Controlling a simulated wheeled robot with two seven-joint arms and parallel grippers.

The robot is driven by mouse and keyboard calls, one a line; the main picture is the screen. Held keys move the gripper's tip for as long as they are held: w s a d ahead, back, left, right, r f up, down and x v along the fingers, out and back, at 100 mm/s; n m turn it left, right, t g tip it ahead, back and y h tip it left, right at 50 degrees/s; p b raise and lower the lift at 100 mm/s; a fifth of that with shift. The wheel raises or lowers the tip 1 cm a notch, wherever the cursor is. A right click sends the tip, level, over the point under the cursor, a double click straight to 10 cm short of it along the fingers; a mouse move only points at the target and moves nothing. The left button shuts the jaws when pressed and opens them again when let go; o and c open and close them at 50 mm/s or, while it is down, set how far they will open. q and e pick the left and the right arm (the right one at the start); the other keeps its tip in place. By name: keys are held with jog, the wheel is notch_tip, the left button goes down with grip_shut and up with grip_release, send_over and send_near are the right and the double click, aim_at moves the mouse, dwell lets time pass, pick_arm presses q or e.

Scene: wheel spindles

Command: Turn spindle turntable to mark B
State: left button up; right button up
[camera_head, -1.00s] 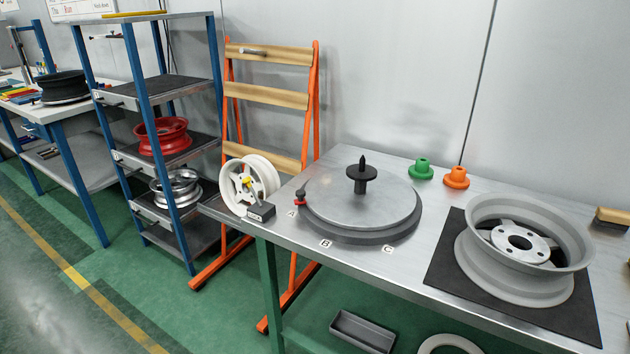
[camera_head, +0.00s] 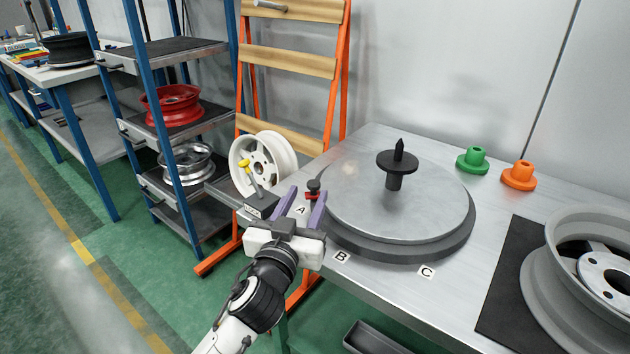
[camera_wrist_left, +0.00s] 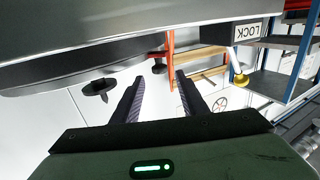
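The grey round turntable (camera_head: 380,220) lies on the metal bench with a black spindle (camera_head: 396,165) upright at its centre. A black knob with a red pointer (camera_head: 313,190) sits at its left edge, beside mark A (camera_head: 301,210). Mark B (camera_head: 340,257) and mark C (camera_head: 426,271) are on the bench along the front rim. My left gripper (camera_head: 303,197) is open, its purple fingers reaching towards the knob. In the left wrist view the knob (camera_wrist_left: 158,66) appears between and beyond the fingertips; contact cannot be told. My right gripper is not in view.
A lock box (camera_head: 262,205) with a yellow-tipped lever stands left of my left gripper, close to it. A white wheel (camera_head: 263,163) is behind it.

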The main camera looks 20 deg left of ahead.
aim_at(312, 187)
pick_arm(q)
jog(key=w, duration=0.6)
jog(key=shift+w+a, duration=0.15)
jog(key=shift+c, duration=0.5)
jog(key=shift+f, duration=0.1)
grip_shut()
